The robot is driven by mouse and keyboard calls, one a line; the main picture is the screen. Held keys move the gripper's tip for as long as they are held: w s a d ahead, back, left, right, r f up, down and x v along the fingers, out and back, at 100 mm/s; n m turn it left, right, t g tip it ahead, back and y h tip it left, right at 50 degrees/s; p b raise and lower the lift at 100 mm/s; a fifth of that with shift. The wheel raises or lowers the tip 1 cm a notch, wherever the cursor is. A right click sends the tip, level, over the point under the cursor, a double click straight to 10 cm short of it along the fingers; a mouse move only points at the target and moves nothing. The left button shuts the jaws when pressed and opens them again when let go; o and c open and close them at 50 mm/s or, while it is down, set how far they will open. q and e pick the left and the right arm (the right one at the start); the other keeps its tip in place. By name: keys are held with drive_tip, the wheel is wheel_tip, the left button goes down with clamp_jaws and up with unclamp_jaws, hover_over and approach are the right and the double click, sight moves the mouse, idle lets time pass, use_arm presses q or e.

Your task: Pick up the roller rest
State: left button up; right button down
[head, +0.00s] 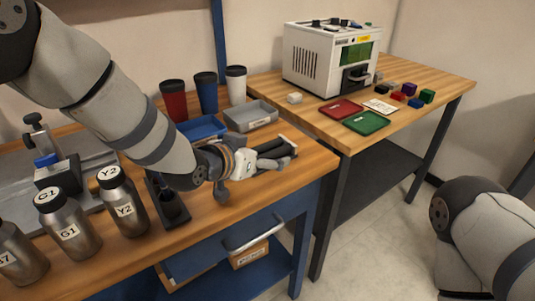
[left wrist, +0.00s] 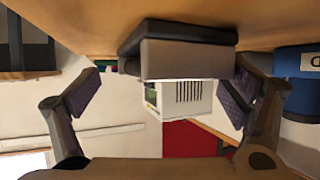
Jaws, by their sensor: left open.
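The roller rest (head: 289,146) lies near the right end of the wooden bench in the head view, partly hidden by my left gripper. In the left wrist view a grey and black body (left wrist: 186,58), which looks like the roller rest, sits against the bench top, upside down in the picture. My left gripper (head: 276,152) reaches low over the bench to it. Its two fingers (left wrist: 163,97) are spread apart in the left wrist view, one on either side of that body, with gaps visible. Whether they touch it lower down is hidden. My right gripper is out of view.
Behind my left gripper stand a grey tray (head: 250,116), a blue tray (head: 202,127) and red, blue and white tumblers (head: 207,92). A black holder (head: 170,205) and labelled metal bottles (head: 122,200) are left. The laser marker (head: 325,62) stands on the second table.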

use_arm(q)
drive_tip(key=shift+x, duration=0.85)
drive_tip(key=shift+r, duration=0.15)
drive_tip(key=shift+c, duration=0.2)
drive_tip(key=c, duration=2.1)
